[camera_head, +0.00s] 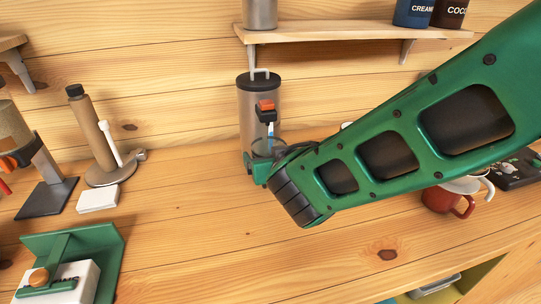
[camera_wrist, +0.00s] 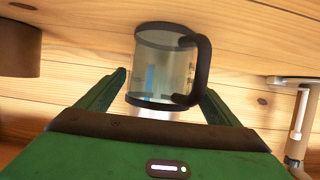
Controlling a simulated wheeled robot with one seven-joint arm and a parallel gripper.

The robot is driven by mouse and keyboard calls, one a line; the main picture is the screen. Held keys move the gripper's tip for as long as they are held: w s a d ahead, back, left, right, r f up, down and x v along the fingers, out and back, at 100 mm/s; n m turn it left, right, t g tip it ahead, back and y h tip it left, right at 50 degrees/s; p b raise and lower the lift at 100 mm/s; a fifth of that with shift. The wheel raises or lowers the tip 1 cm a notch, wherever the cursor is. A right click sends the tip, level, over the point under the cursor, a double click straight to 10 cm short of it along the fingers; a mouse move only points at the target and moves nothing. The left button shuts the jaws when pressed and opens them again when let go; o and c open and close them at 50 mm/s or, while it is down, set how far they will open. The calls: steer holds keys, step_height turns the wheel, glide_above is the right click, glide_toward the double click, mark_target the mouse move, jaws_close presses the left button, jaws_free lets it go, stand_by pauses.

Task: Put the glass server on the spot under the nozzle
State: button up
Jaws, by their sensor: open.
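The glass server (camera_wrist: 165,65) is a clear cylinder with dark bands at both ends and a dark handle. In the wrist view it sits between the two fingers of my open gripper (camera_wrist: 168,88), with its handle at the right finger. I cannot tell whether the fingers touch it. In the head view the glass server (camera_head: 264,149) is mostly hidden by my gripper (camera_head: 258,168), close to the counter's back. Behind it stands a metal cylinder (camera_head: 247,105) with a black lid and an orange-topped tap (camera_head: 266,110), probably the nozzle. The spot itself is hidden.
A brown post on a round base (camera_head: 98,150) and a white block (camera_head: 98,198) stand to the left. A green stand (camera_head: 110,245) is at the front left. A red mug (camera_head: 440,200) is to the right, beyond my arm. A shelf (camera_head: 330,32) hangs above. The counter's middle is clear.

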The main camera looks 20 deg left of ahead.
steer(key=v, duration=1.2)
